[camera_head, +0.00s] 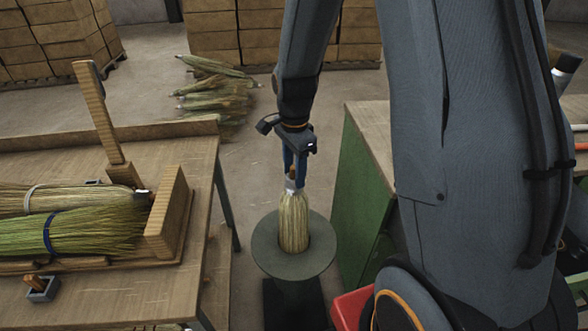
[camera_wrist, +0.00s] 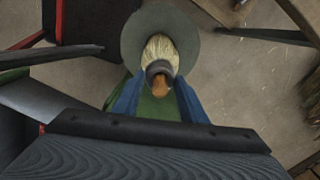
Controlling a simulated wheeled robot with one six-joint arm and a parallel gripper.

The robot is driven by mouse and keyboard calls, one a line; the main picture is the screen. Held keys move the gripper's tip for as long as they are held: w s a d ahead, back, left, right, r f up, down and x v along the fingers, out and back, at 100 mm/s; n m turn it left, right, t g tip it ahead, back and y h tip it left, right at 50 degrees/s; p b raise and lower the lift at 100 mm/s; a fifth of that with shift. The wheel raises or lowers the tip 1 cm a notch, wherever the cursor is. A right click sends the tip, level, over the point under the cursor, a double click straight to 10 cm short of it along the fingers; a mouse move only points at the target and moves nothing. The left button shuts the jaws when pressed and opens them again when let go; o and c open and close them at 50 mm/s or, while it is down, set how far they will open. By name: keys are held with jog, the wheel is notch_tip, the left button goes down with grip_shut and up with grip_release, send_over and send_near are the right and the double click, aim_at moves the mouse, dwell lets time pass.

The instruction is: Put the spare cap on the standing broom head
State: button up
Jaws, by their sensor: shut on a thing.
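The standing broom head (camera_head: 293,222) is a pale straw bundle upright on a round grey-green stand (camera_head: 265,262). The wrist view shows its straw top (camera_wrist: 160,48) from above. The cap, a dark grey collar (camera_wrist: 159,68) with a brown wooden knob (camera_wrist: 160,86), is at the top of the straw. My gripper (camera_head: 294,174) points down over the broom head, its blue fingers shut on the cap by its knob. In the wrist view, my gripper (camera_wrist: 160,100) has a finger on each side of the knob. Whether the collar is fully seated cannot be told.
A wooden bench (camera_head: 110,301) at left carries tied brooms (camera_head: 75,230) and a small grey holder (camera_head: 43,292) with a brown piece in it. A green cabinet (camera_head: 362,190) stands close right of the stand. Loose straw bundles (camera_head: 212,92) lie on the floor behind.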

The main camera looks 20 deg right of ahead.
dwell(0.4)
jog(key=o, duration=1.1)
notch_tip(320, 180, up, 8)
jog(key=shift+f+b, duration=0.15)
jog(key=shift+b, duration=0.65)
jog(key=shift+s+n, duration=0.4)
jog(key=shift+n, duration=0.1)
jog(key=shift+s+a+f+n+t, duration=0.1)
jog(key=shift+s+f+n+t, duration=0.15)
jog(key=shift+s+n, duration=2)
jog(key=shift+s+d+f+n+t, duration=0.15)
jog(key=shift+s+f+n, duration=0.1)
jog(key=shift+s+n, duration=2.05)
jog(key=shift+s+a+f+n+t, duration=0.2)
jog(key=shift+s+n, duration=1.4)
jog(key=shift+n, duration=1.25)
